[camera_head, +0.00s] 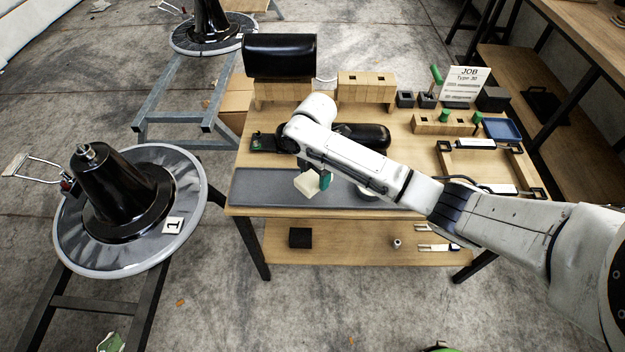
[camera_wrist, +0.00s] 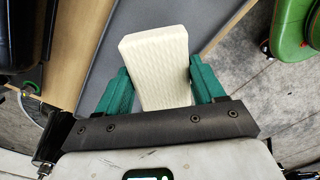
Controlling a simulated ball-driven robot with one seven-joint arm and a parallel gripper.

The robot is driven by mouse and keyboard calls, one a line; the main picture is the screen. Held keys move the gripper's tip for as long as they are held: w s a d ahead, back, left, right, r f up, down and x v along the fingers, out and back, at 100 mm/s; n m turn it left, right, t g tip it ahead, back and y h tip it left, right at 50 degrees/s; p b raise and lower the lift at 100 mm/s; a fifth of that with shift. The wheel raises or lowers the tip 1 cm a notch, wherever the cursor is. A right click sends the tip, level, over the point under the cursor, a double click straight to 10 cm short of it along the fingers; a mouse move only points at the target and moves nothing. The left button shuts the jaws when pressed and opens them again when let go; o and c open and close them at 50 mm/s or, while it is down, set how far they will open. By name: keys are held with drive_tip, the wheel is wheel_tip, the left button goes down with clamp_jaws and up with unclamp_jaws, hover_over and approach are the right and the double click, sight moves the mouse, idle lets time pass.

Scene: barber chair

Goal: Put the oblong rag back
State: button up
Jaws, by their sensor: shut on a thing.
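The oblong rag is a cream-white, textured, block-like piece (camera_wrist: 158,62). It sits between the two green fingers of my gripper (camera_wrist: 160,88), which are shut on it, and its far end sticks out past the fingertips. In the head view the rag (camera_head: 305,186) shows just below my gripper (camera_head: 318,183), over the grey mat (camera_head: 262,188) at the table's front left. The mat also shows in the wrist view (camera_wrist: 108,50) beneath the rag. I cannot tell the exact height above the mat. My arm hides part of the table's middle.
A black cushion (camera_head: 279,55) and wooden blocks (camera_head: 366,88) stand at the back. A black cylinder (camera_head: 362,136) lies behind my gripper. A wooden holder (camera_head: 430,125), blue tray (camera_head: 503,130) and job card (camera_head: 464,86) are at the right. A black chair base (camera_head: 115,195) stands left of the table.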

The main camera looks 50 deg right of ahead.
sight(313, 174)
drive_tip(key=shift+w+d+f, duration=0.25)
drive_tip(key=shift+w+f, duration=0.15)
drive_tip(key=shift+f, duration=0.25)
drive_tip(key=shift+w+d+f, duration=0.25)
drive_tip(key=shift+w+f, duration=0.1)
drive_tip(key=shift+f, duration=1.55)
drive_tip(key=shift+f, duration=0.15)
